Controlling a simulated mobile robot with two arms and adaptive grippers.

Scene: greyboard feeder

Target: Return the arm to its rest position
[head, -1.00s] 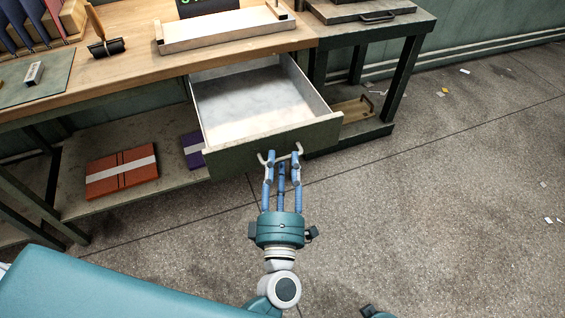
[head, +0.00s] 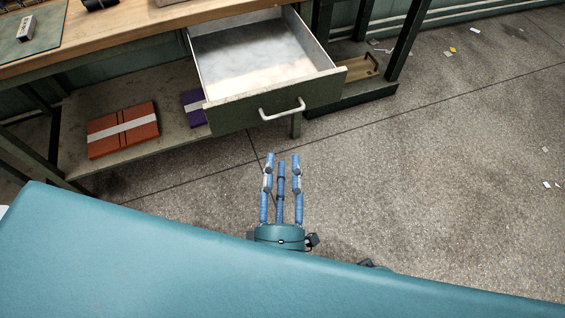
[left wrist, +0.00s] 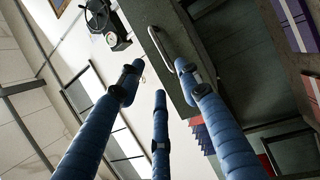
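My left gripper (head: 281,170) points at the bench in the head view, its blue fingers spread apart and empty. It is in front of the open drawer (head: 262,64) and clear of the drawer's white handle (head: 282,109). The drawer is pulled out and looks empty inside. In the left wrist view the open fingers (left wrist: 155,85) frame nothing, and the drawer handle (left wrist: 186,82) is beyond them. My left arm behind the gripper is mostly hidden by my teal body. My right gripper is not in view.
An orange book-like box (head: 123,129) and a purple one (head: 195,108) lie on the lower shelf (head: 80,165). A wooden tray with a handle (head: 355,67) lies on the shelf at right. The floor (head: 440,170) to the right is clear apart from small scraps.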

